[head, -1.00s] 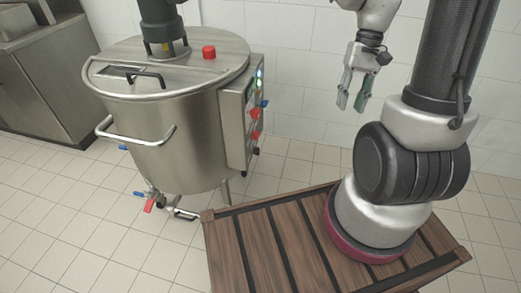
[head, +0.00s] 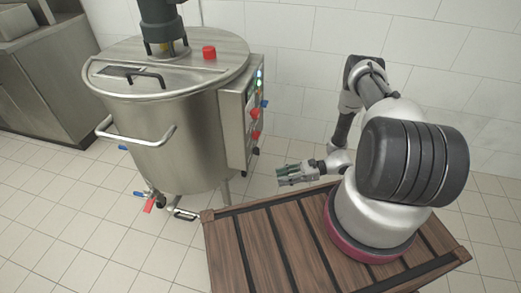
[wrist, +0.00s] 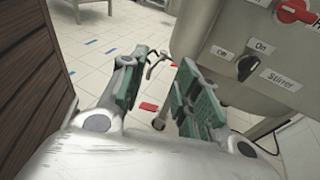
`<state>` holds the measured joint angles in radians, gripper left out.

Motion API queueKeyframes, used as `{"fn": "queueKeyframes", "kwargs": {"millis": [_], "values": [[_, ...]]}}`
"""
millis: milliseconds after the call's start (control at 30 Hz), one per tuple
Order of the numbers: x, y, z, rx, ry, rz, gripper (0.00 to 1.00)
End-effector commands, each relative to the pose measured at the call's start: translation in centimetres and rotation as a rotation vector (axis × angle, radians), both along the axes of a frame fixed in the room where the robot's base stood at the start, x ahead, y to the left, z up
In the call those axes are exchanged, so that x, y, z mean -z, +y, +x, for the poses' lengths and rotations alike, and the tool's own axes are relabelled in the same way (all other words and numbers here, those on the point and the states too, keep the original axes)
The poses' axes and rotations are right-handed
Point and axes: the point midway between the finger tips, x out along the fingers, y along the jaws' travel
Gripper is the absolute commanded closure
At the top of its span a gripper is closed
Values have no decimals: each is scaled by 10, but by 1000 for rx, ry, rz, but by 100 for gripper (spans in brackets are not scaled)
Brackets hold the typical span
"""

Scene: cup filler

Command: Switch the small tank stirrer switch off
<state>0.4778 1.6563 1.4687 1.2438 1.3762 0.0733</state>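The stirrer switch is a black rotary knob (wrist: 247,68) on the tank's control panel, between "Off" and "On" labels and beside a "Stirrer" label. Its handle tilts toward "On". In the head view it is the small dark knob (head: 256,151) low on the control box (head: 238,120) of the steel tank (head: 165,135). My gripper (head: 290,173) is right of and below the box, fingers pointing left, apart from the switch. In the wrist view my gripper (wrist: 158,66) is open and empty, its green-padded fingers left of and below the knob.
A red knob (wrist: 293,11) sits above the stirrer switch. Red and blue knobs also line the box in the head view. A slatted wooden platform (head: 255,250) lies under my base. The tiled floor between is clear.

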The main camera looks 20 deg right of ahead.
Motion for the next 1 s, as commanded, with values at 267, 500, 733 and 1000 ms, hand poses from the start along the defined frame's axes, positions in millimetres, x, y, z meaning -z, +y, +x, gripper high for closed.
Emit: {"fn": "queueKeyframes", "kwargs": {"millis": [267,500,733,1000], "values": [[-1,-15,111,327,-119,125,68],[-13,1,130,363,-121,172,68],[-13,35,149,360,-122,172,68],[-13,52,159,363,-121,170,68]]}}
